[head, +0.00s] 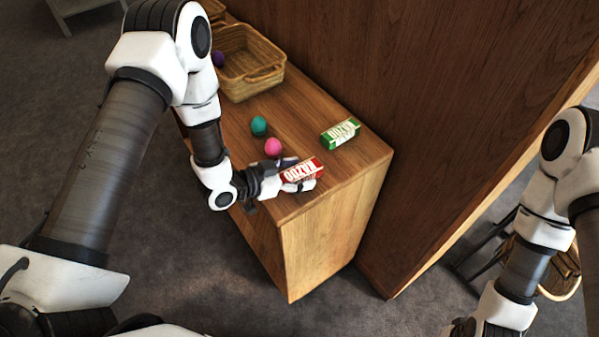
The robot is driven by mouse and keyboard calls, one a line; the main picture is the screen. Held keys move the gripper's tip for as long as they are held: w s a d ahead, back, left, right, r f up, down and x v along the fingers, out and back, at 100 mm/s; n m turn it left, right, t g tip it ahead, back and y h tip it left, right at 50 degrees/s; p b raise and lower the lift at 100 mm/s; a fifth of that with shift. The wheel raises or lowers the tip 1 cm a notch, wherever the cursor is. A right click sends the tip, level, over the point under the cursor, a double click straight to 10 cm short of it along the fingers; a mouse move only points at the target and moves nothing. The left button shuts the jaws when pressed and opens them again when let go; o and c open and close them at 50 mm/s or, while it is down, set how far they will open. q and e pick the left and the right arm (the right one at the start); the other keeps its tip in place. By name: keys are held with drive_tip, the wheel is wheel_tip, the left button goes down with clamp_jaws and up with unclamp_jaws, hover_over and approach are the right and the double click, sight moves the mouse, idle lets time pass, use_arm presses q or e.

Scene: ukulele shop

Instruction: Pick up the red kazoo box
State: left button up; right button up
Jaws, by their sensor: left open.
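The red kazoo box (301,170) with white lettering lies on the wooden counter near its front right corner. My left gripper (298,176) is at the box, with its open fingers on either side of it. One finger partly hides the lower edge of the box, and I cannot tell whether the fingers touch it.
A green kazoo box (341,134) lies behind the red one. A pink egg (273,147) and a teal egg (259,125) are left of it. A wicker basket (262,75) stands further back, near a purple egg (218,58). A wooden panel (430,90) rises behind the counter (300,110).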

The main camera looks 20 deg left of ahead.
use_arm(q)
drive_tip(key=c, duration=0.5)
drive_tip(key=shift+d, duration=0.1)
drive_tip(key=c, duration=0.5)
drive_tip(key=shift+c, duration=0.2)
drive_tip(key=shift+r, duration=0.1)
